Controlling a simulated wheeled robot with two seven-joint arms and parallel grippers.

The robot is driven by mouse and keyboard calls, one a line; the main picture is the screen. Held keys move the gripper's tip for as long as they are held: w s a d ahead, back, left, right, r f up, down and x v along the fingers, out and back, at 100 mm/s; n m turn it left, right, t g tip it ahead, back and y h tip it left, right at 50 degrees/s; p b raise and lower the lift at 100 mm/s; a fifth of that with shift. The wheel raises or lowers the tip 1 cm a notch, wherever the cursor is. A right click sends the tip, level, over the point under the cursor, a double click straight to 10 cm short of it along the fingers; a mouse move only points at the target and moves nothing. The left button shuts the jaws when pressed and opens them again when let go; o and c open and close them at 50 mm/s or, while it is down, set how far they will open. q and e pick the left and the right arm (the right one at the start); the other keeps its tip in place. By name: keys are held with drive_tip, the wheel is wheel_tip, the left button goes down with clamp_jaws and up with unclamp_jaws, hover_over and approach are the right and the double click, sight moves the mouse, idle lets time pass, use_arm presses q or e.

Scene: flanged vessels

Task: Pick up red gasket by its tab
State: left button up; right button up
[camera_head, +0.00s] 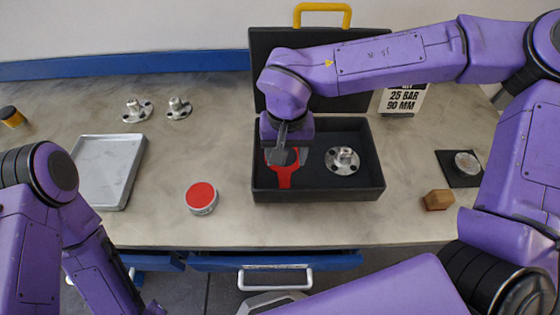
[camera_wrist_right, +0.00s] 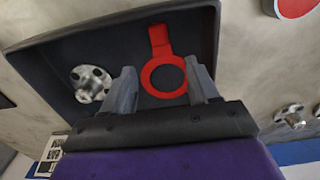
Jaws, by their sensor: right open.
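The red gasket (camera_wrist_right: 147,79), a flat ring with a tab (camera_wrist_right: 160,40), lies in the black case (camera_wrist_right: 205,22). In the head view the gasket (camera_head: 284,177) is in the case's left part, its ring partly hidden by my right gripper (camera_head: 286,155). In the wrist view my right gripper (camera_wrist_right: 160,68) is open and empty, its fingers on either side of the ring. The tab lies beyond the fingertips, pointing away from the gripper. Whether the fingers touch the gasket cannot be told. My left gripper is not in view; only the left arm shows.
A flanged metal fitting (camera_head: 342,160) lies in the case, right of the gasket. The case's open lid (camera_head: 262,75) stands behind. A red-topped round tin (camera_head: 201,197), a grey tray (camera_head: 105,170) and a brown block (camera_head: 438,200) stand around it. The table front is mostly clear.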

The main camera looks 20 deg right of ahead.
sight(285, 180)
drive_tip(key=shift+s+f, duration=0.65)
drive_tip(key=shift+f, duration=0.35)
drive_tip(key=f, duration=0.4)
drive_tip(key=shift+w+a+f, duration=0.2)
drive_tip(key=shift+w+f, duration=0.05)
drive_tip(key=shift+f, duration=0.05)
drive_tip(key=shift+s+f, duration=0.15)
drive_tip(key=shift+f, duration=0.3)
drive_tip(key=c, duration=1)
